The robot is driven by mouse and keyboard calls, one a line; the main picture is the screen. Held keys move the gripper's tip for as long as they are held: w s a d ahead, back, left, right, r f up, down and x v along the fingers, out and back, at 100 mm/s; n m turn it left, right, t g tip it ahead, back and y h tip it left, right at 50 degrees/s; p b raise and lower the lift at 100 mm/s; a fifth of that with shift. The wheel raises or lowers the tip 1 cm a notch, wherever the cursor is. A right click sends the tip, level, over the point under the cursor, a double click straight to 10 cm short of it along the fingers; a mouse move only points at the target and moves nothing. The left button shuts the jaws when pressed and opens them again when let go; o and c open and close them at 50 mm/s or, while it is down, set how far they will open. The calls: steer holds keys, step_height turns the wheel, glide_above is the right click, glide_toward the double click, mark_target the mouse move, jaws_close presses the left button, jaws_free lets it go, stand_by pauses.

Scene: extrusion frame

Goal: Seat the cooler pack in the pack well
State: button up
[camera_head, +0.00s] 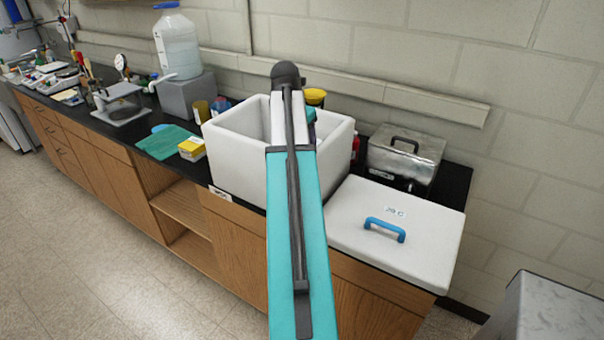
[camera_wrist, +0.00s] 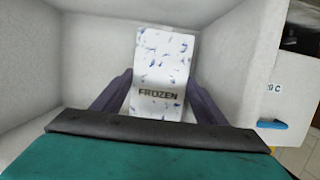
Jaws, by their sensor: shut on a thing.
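The cooler pack (camera_wrist: 161,70) is a white block with blue flecks and the word FROZEN on it. It shows in the wrist view between the two dark fingers of my gripper (camera_wrist: 158,95), which are shut on its sides. Pack and fingers are inside the white open-topped cooler box (camera_head: 236,163), whose inner walls surround them in the wrist view (camera_wrist: 85,65). I cannot tell whether the pack touches the floor of the box. The pack well is not clearly visible. In the head view my teal arm hides the pack and the gripper.
The white lid (camera_head: 355,238) with a blue handle lies right of the box. A metal case (camera_head: 405,155) stands behind the lid. A yellow box (camera_head: 191,148) and green mat (camera_head: 164,141) lie left of the box. A large water jug (camera_head: 178,45) stands farther left.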

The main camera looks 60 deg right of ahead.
steer(key=shift+f+p, duration=0.9)
steer(key=shift+f, duration=1.95)
steer(key=shift+f+p, duration=0.65)
steer(key=shift+f, duration=1.2)
steer(key=o, duration=1.5)
steer(key=shift+f, duration=0.1)
steer(key=shift+c, duration=0.2)
steer(key=shift+r, duration=0.25)
steer(key=shift+b+v, duration=1.65)
steer(key=shift+v, duration=4.2)
